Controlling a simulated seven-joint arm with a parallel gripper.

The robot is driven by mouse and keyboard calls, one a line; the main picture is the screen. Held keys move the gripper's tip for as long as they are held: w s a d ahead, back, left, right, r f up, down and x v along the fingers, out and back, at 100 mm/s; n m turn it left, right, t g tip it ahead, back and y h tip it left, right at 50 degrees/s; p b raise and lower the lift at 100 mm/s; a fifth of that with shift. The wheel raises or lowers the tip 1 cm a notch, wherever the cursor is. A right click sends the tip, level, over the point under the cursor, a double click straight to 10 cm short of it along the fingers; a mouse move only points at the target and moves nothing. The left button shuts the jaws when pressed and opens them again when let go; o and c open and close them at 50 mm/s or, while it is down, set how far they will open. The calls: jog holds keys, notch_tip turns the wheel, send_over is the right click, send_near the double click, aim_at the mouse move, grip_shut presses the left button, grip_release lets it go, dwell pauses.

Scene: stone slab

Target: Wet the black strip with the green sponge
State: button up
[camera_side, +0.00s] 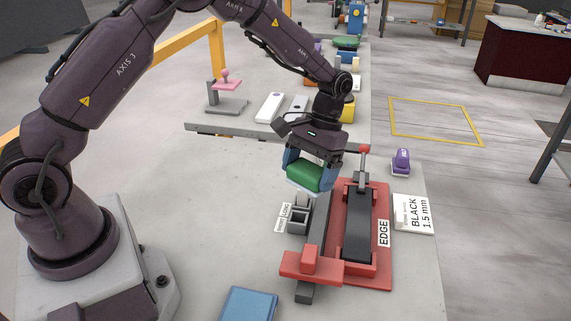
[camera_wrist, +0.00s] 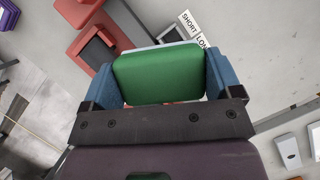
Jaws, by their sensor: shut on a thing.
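My gripper (camera_side: 311,174) is shut on the green sponge (camera_side: 305,176), with one blue finger on each side of it. The sponge has a pale underside and is held above the slab, at the left of the red fixture's far end. In the wrist view the sponge (camera_wrist: 160,75) fills the space between the fingers. A long dark strip (camera_side: 358,225) lies lengthwise in the red fixture (camera_side: 383,262) marked EDGE. A narrower dark grey bar (camera_side: 317,232) runs alongside, its near end (camera_side: 304,293) sticking out past a red block. I cannot tell which is the black strip.
A red-knobbed lever (camera_side: 364,150) stands at the fixture's far end. A small grey bin (camera_side: 298,219) with labels is left of it. A white card reading BLACK 1.5 mm (camera_side: 413,213) and a purple object (camera_side: 401,162) are at right. A blue block (camera_side: 248,304) lies in front.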

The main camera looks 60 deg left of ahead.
jog(key=w+d+f+n+t+h, duration=0.1)
jog(key=w+d+n+t+h, duration=0.25)
jog(key=w+n, duration=0.95)
jog(key=shift+n+t, duration=0.25)
jog(key=shift+n, duration=0.35)
jog(key=shift+s+d+f, duration=0.1)
jog(key=shift+s+f, duration=0.1)
jog(key=shift+f, duration=0.8)
jog(key=shift+s+d+f, duration=0.15)
jog(key=shift+f, duration=0.85)
jog(key=shift+s+d+f, duration=0.1)
jog(key=shift+s+f, duration=0.1)
jog(key=shift+f, duration=0.8)
jog(key=shift+f, duration=0.6)
